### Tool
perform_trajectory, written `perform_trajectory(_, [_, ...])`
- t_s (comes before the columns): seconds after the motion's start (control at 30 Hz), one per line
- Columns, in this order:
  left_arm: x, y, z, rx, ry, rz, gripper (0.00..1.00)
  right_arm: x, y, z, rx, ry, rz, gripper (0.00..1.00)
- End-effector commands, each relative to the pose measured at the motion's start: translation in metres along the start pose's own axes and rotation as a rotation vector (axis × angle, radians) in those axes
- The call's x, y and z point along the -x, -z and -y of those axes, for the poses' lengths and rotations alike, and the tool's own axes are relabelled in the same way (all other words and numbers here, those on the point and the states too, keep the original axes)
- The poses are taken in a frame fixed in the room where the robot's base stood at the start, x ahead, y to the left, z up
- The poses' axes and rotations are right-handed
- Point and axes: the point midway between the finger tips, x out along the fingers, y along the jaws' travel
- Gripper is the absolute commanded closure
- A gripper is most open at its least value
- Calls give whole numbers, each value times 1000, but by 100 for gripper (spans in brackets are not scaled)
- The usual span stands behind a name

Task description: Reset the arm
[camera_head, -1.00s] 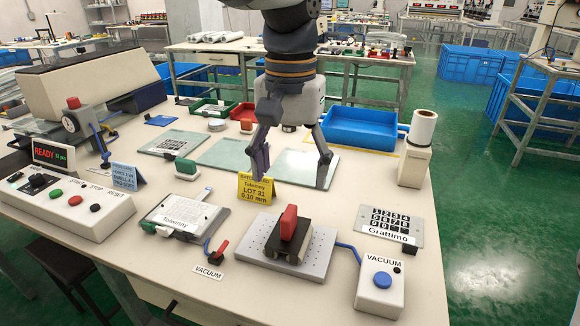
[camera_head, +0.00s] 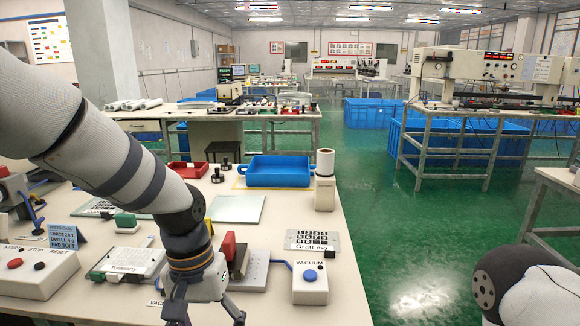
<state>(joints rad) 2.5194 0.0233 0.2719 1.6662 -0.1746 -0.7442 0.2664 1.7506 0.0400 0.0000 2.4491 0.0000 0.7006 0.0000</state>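My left arm comes in from the left across the workbench (camera_head: 350,290). My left gripper (camera_head: 206,309) hangs at the near edge of the picture with its fingers spread and nothing seen between them; the fingertips are close to or cut by the bottom edge. It is in front of the grey perforated plate (camera_head: 256,272) with the red-handled block (camera_head: 228,247), which it partly hides. My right arm shows only as a rounded link (camera_head: 535,290) at the bottom right; its gripper is out of the picture.
The control box (camera_head: 35,270) is at left. Green floor is clear beyond the bench's right edge.

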Motion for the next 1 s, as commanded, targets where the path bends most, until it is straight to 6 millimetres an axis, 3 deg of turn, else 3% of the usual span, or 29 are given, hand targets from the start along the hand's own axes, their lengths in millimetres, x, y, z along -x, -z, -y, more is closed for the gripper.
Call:
perform_trajectory(0.03, [-34, -16, 5, 7, -13, 29, 31, 0, 0, 0, 0, 0, 0, 72])
perform_trajectory(0.17, [-126, -75, 22, 33, -47, 69, 31, 0, -1, 0, 0, 0, 2, 72])
perform_trajectory(0.23, [-172, -124, 35, 56, -51, 89, 31, 0, -1, 0, 0, 0, 3, 72])
perform_trajectory(0.33, [-216, -203, 57, 85, -29, 110, 31, 0, -1, 0, 0, 0, 3, 72])
perform_trajectory(0.43, [-231, -271, 77, 97, 15, 125, 31, 0, -1, 0, 0, 0, 2, 72])
perform_trajectory(0.5, [-231, -303, 88, 97, 44, 129, 31, 0, -1, 0, 0, 0, 1, 72])
perform_trajectory(0.57, [-230, -321, 94, 96, 63, 131, 31, 0, -1, 0, 0, 0, 1, 72])
perform_trajectory(0.67, [-228, -331, 98, 91, 77, 128, 31, 0, -1, 0, 0, 0, 1, 72])
perform_trajectory(1.0, [-228, -331, 98, 91, 77, 128, 31, 0, -1, 0, 0, 0, 1, 72])
